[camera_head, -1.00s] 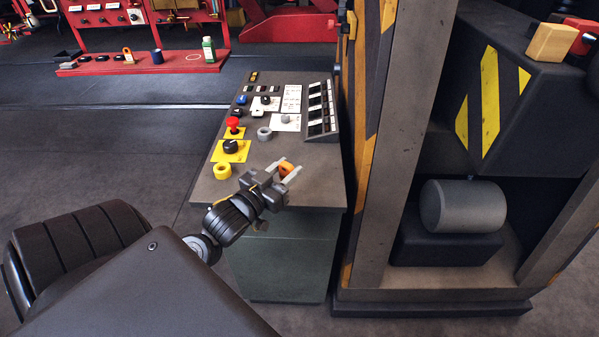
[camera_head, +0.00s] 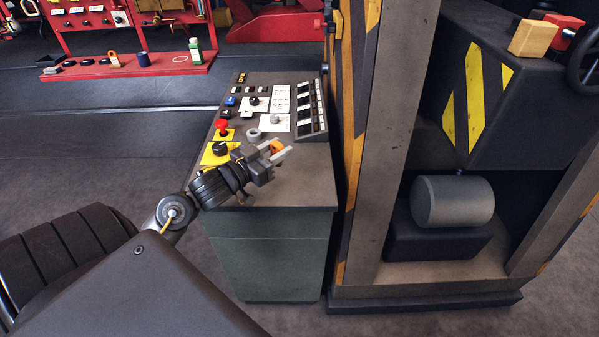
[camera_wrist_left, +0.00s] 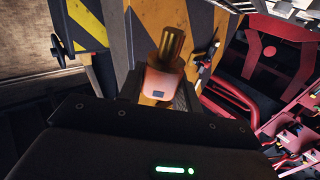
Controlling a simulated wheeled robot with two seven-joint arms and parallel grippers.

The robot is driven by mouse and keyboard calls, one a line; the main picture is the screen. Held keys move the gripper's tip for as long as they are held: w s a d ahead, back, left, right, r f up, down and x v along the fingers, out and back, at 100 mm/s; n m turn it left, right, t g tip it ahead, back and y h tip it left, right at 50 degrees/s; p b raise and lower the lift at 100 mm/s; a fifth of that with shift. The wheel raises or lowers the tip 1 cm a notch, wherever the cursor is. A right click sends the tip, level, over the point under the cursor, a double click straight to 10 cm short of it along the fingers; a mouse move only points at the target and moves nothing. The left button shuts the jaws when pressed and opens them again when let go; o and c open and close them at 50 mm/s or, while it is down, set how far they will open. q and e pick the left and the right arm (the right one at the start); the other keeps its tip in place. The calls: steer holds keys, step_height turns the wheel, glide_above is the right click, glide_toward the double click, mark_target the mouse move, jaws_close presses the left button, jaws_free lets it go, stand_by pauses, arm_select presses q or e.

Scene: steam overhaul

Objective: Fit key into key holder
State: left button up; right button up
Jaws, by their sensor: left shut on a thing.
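The key shows in the left wrist view as an orange grip (camera_wrist_left: 157,84) with a brass-coloured shaft (camera_wrist_left: 173,44) pointing up and away. My left gripper (camera_head: 276,151) is shut on the key's orange grip (camera_head: 276,146), over the right front part of the grey console top (camera_head: 296,178). A grey ring (camera_head: 254,134) and a yellow plate (camera_head: 208,157) with a black knob sit on the console, left of the gripper. I cannot tell for certain which fitting is the key holder. My right gripper is out of view.
A red mushroom button (camera_head: 222,126) and a raised switch bank (camera_head: 310,109) stand on the console. A striped metal frame (camera_head: 392,150) rises close to the console's right side. A red rack (camera_head: 180,62) is at the back left, with open floor before it.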

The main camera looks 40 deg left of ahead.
arm_select(q)
steer(key=w+d+f, duration=0.1)
steer(key=f, duration=0.1)
steer(key=w+d+f, duration=0.2)
steer(key=w+f, duration=0.1)
steer(key=shift+d+f, duration=0.3)
steer(key=f, duration=0.2)
steer(key=f+p, duration=0.1)
steer(key=shift+w+d, duration=0.2)
steer(key=shift+d, duration=0.1)
steer(key=shift+f, duration=0.4)
steer(key=shift+f, duration=0.1)
steer(key=o, duration=1)
